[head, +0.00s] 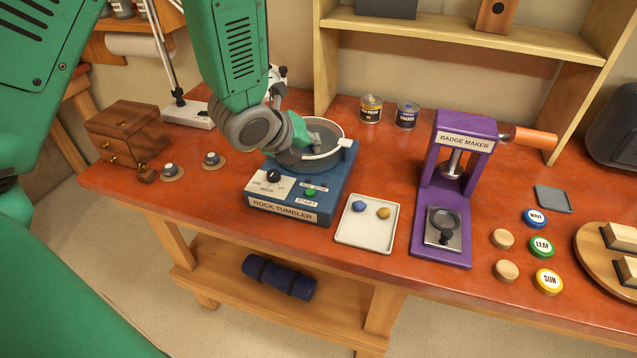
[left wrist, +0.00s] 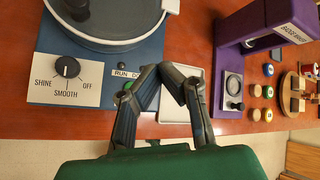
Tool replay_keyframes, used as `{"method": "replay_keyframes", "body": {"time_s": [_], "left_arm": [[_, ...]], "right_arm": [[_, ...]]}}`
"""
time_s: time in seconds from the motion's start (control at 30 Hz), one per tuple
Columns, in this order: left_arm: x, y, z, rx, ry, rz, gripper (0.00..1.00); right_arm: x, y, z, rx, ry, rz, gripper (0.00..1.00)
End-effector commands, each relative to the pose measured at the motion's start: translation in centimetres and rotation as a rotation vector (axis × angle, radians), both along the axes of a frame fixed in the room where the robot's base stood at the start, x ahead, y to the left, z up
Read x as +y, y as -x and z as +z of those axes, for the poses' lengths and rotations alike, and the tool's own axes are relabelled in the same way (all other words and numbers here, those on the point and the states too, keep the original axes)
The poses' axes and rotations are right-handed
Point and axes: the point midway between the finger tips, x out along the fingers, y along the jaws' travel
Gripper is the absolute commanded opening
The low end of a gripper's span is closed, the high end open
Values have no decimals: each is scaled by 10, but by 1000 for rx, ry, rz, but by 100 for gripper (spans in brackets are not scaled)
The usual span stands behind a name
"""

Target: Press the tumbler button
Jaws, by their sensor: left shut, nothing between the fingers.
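The blue rock tumbler (head: 290,212) stands on the red-brown bench, with a round drum (head: 325,140) at its back. Its front panel carries a black dial (head: 273,175) and a green button (head: 310,192) by the START label. In the left wrist view, the panel with the dial (left wrist: 67,67) is at left, and my fingers largely cover the button area. My left gripper (head: 292,154) is above the tumbler, behind the button and in front of part of the drum. Its fingers (left wrist: 165,72) are shut and empty. I cannot tell any contact. My right gripper is not in view.
A white tray (head: 364,243) with two stones sits right of the tumbler. Beyond it stands the purple badge maker (head: 452,190), with badges and wooden discs farther right. Two tins (head: 371,109) are behind. A wooden drawer box (head: 127,133) is at left.

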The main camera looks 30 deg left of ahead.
Motion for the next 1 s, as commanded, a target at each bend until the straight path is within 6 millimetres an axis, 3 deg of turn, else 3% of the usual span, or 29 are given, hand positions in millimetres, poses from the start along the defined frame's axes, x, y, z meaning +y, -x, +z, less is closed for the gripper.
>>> {"method": "replay_keyframes", "body": {"time_s": [0.47, 1.0], "left_arm": [[-2, -1, -8, 1, 0, 2, 0], [-1, -1, -78, 3, -1, 2, 0]], "right_arm": [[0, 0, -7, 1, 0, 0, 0], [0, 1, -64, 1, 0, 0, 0]]}}
